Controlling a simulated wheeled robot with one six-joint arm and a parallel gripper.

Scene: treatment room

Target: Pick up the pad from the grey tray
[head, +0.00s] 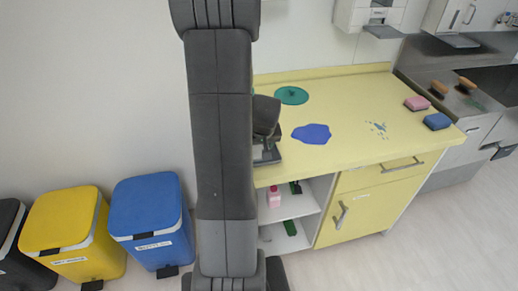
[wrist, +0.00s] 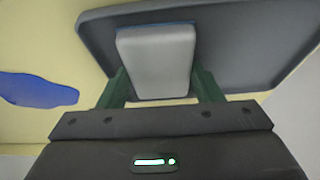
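The pad (wrist: 157,60) has a pale grey top face and a thin blue edge, and it shows in the wrist view over the grey tray (wrist: 240,50). My gripper (wrist: 160,82) has its two dark green fingers on either side of the pad, very close to its sides. I cannot tell whether they press on it, or whether the pad rests on the tray or is held just above it. In the head view the tray (head: 272,158) shows only partly at the counter's left end. My arm and gripper hide the pad there.
The yellow counter (head: 350,155) also bears a blue patch (head: 311,134), a green disc (head: 291,95), and pink (head: 417,103) and blue (head: 437,121) sponges to the right. Blue (head: 148,212) and yellow (head: 70,225) bins stand on the floor at left.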

